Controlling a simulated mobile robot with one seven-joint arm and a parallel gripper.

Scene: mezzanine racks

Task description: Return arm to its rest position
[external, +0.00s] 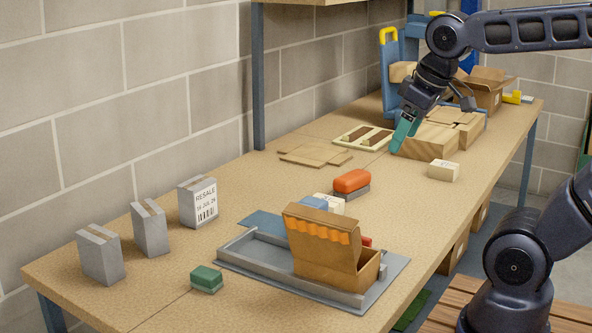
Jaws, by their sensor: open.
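My gripper (404,128) has teal fingers and points down over the far part of the wooden workbench (235,170). It is beside the left end of a wooden block (428,140). I cannot tell whether the fingertips touch the block. The gripper is open; nothing shows between its fingers, though the gap is hard to see from this angle. My arm reaches in from the upper right, bent at the elbow and wrist.
An open carton (325,250) stands in a grey tray (290,288) at the front. Grey boxes (150,228) stand at the left. An orange-topped item (351,181), a small pale block (443,170), flat cardboard (315,154) and a blue hand truck (390,75) are nearby.

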